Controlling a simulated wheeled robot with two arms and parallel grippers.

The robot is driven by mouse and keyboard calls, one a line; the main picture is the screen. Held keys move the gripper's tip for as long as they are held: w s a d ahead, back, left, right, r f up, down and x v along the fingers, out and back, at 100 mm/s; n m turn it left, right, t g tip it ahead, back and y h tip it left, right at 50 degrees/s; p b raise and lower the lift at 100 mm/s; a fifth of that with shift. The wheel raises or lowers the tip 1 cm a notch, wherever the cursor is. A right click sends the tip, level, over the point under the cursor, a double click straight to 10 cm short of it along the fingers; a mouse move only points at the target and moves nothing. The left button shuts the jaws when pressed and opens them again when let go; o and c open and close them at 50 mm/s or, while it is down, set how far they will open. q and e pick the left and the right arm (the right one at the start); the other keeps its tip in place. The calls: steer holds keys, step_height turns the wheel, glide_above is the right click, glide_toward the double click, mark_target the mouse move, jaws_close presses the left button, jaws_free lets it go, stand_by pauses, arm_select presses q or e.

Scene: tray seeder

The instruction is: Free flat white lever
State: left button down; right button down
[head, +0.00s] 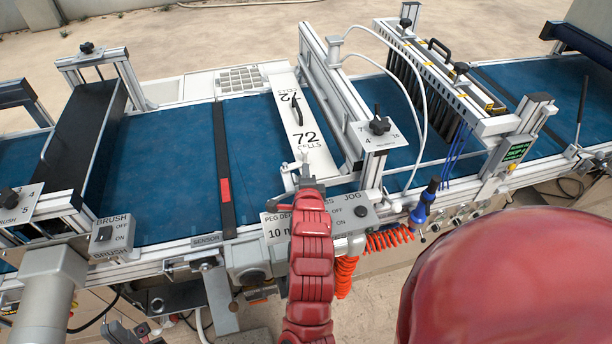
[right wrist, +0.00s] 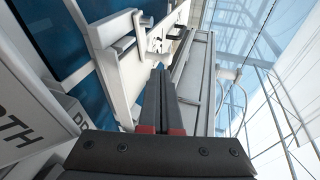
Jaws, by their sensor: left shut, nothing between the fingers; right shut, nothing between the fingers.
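The white plate (head: 303,130) marked "72 CELLS", with a black handle, lies across the blue belt. A small pale flat piece (head: 305,158), apparently the lever, shows at its near end, just past my red right arm. In the right wrist view a flat white bar (right wrist: 112,52) stands left of my fingers, beside the white plate. My right gripper (right wrist: 163,75) is shut and empty, pointing toward the plate. I cannot tell whether it touches the bar. In the head view my arm mostly hides it.
A metal frame with a black knob (head: 379,124) stands right of the plate. A control box (head: 352,213) and an orange coiled hose (head: 347,275) are close to my right arm. The blue belt (head: 170,170) left of the plate is clear.

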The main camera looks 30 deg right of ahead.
mark_target(305, 156)
steer(key=p+x, duration=0.1)
steer(key=x, duration=0.3)
steer(key=shift+w+d+r, duration=0.1)
steer(key=shift+w+d, duration=0.1)
steer(key=shift+w, duration=0.1)
steer(key=shift+w+d+f, duration=0.15)
steer(key=shift+w+f, duration=0.15)
steer(key=shift+w, duration=0.05)
